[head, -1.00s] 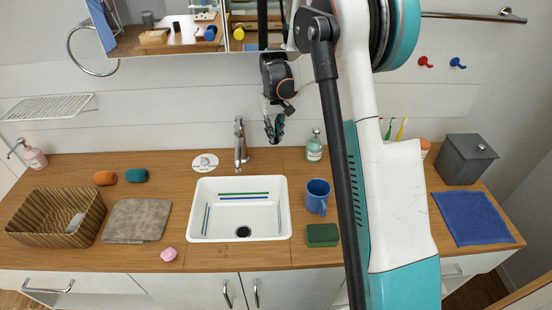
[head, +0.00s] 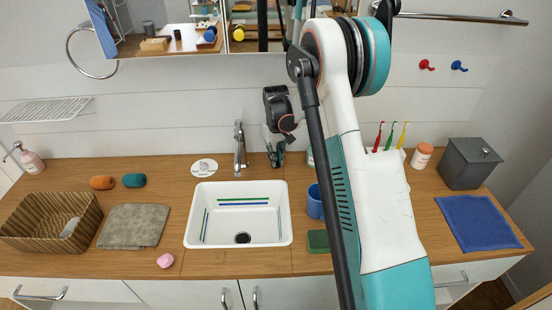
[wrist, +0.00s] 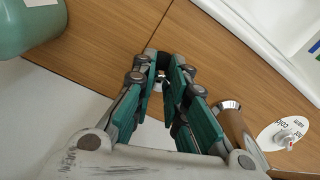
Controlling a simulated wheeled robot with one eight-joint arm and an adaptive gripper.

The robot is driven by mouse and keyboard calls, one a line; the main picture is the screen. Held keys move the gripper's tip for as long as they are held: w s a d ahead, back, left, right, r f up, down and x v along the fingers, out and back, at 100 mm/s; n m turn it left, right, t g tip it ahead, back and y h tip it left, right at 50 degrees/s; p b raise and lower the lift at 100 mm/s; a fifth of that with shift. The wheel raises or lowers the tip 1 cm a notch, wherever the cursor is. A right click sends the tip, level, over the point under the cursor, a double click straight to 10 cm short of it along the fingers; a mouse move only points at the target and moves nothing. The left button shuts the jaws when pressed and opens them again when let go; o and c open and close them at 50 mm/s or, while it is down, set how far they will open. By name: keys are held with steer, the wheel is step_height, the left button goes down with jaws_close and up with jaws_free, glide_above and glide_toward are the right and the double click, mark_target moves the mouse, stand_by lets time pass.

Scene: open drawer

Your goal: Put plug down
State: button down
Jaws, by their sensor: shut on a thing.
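My gripper (head: 276,160) is pointed down over the back strip of the counter, between the chrome tap and the soap bottle. In the wrist view the gripper (wrist: 162,80) has its teal fingers closed around a small dark and silvery thing, which I take to be the plug (wrist: 160,83). Most of it is hidden by the fingers. The fingertips are close to the wooden counter (wrist: 110,55); I cannot tell whether the plug touches it. The white sink (head: 190,220) is in front of the gripper, with a dark drain (head: 242,238).
The tap (head: 239,150) stands just left of my gripper, with a white disc (head: 203,167) beyond it. A green soap bottle (wrist: 25,20) is close on the other side. A blue mug (head: 314,203) and green sponge (head: 317,241) are right of the sink, partly behind my arm.

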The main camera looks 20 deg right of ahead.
steer(key=shift+f, duration=0.15)
steer(key=c, duration=1.6)
jaws_free()
step_height(320, 180, up, 8)
steer(key=shift+p, duration=1.05)
